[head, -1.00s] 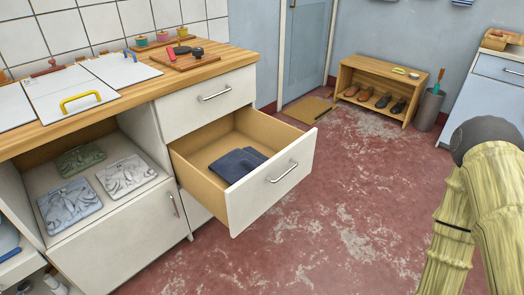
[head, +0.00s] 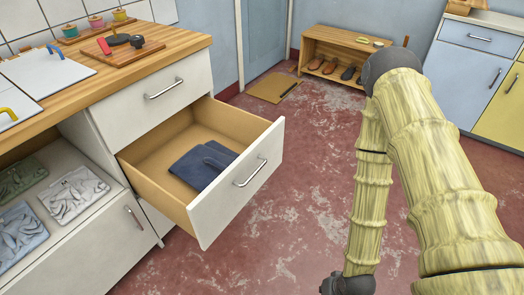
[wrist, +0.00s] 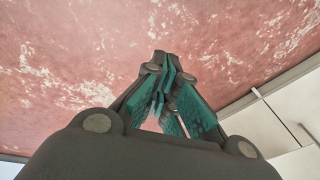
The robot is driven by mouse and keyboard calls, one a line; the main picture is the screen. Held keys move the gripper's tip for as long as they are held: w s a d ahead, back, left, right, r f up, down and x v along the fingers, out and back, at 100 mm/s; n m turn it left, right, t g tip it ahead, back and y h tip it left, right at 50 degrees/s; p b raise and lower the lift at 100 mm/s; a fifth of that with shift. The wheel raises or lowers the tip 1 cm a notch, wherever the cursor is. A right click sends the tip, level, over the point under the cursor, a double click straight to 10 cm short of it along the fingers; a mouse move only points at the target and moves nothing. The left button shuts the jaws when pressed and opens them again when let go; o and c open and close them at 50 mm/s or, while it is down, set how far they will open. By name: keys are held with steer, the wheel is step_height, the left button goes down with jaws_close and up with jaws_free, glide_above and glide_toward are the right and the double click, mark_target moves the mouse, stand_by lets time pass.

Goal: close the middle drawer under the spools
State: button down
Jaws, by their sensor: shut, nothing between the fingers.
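The middle drawer (head: 235,190) is pulled far out of the white cabinet, with a metal bar handle (head: 250,172) on its front. Folded dark blue cloth (head: 203,165) lies inside it. The spools (head: 96,21) stand on the wooden counter above, near the tiled wall. My gripper (wrist: 163,68) shows in the wrist view with its fingers together and empty, over the red floor. It is apart from the drawer. In the head view my arm is to the right of the drawer, and the fingers are not visible there.
The drawer above (head: 150,97) is shut. A low shoe bench (head: 335,55) stands at the back, and blue and yellow cabinets (head: 464,70) at the right. The red floor (head: 300,215) beside the drawer is clear.

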steer(key=w+a+r+m+t+y, duration=0.1)
steer(key=w+a+r+t, duration=0.1)
steer(key=w, duration=0.4)
steer(key=w+a+r+m+t+y, duration=0.1)
steer(key=w+r+y, duration=0.1)
steer(key=w, duration=0.3)
steer(key=m+t+y, duration=0.3)
steer(key=t+y, duration=0.2)
steer(key=y, duration=0.5)
glide_toward(256, 150)
steer(key=b+x, duration=0.1)
steer(key=x, duration=0.5)
steer(key=shift+s+a+f, duration=0.15)
steer(key=shift+w+a, duration=0.35)
steer(key=shift+a, duration=0.05)
steer(key=shift+w+a, duration=0.1)
